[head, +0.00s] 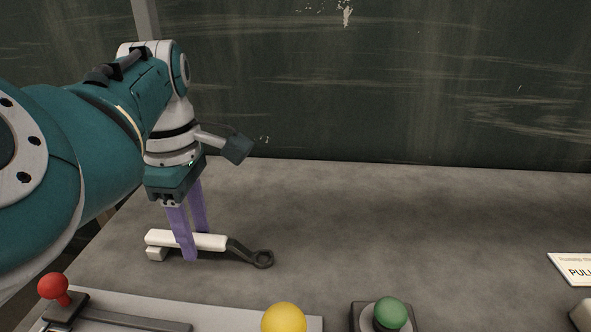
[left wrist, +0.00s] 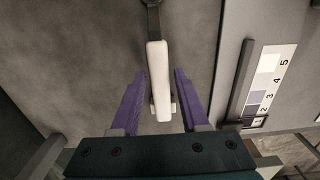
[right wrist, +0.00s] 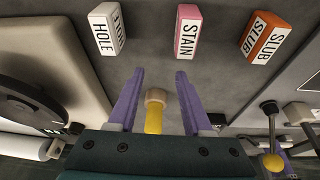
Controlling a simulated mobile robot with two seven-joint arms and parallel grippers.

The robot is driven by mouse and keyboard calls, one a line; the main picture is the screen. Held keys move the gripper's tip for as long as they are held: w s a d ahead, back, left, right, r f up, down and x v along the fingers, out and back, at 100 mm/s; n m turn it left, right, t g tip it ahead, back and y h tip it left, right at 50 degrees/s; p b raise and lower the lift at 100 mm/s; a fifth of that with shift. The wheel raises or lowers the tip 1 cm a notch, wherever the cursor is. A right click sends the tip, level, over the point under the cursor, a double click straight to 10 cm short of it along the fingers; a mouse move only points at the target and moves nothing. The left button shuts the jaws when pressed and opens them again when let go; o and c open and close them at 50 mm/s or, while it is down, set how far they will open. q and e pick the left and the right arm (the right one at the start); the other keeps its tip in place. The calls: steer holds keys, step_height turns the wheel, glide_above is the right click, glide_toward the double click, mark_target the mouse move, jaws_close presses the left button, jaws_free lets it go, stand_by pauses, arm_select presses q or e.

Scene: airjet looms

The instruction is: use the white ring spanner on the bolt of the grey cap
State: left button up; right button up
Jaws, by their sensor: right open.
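The ring spanner has a white handle (head: 190,240) and a dark ring end pointing right. It lies on the grey worktop, its handle against a small white block (head: 156,254). The handle also shows in the left wrist view (left wrist: 158,72). My left gripper (head: 198,245) points down over it, its purple fingers on either side of the handle. In the left wrist view the fingers (left wrist: 160,80) stand apart, with a gap showing on the right side. My right gripper (right wrist: 160,76) is open; a yellow rod with a pale tip (right wrist: 155,108) shows between its fingers. I cannot make out the grey cap or its bolt.
A panel along the front carries a red-knobbed lever (head: 54,288), a yellow knob (head: 284,318) and a green button (head: 390,312). The right wrist view shows HOLE (right wrist: 107,28), STAIN (right wrist: 188,32) and SLUB (right wrist: 265,38) blocks. The worktop's middle is clear.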

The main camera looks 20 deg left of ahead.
arm_select(q)
jaws_close()
arm_select(e)
steer(key=shift+d, duration=0.1)
stand_by(0.4)
arm_select(q)
step_height(320, 180, up, 14)
steer(key=p, duration=0.3)
arm_select(e)
step_height(320, 180, up, 3)
steer(key=shift+f, duration=0.2)
arm_select(q)
step_height(320, 180, up, 6)
steer(key=p, duration=0.3)
glide_above(197, 236)
steer(key=shift+s, duration=0.15)
arm_select(e)
step_height(197, 236, up, 3)
steer(key=shift+f, duration=0.1)
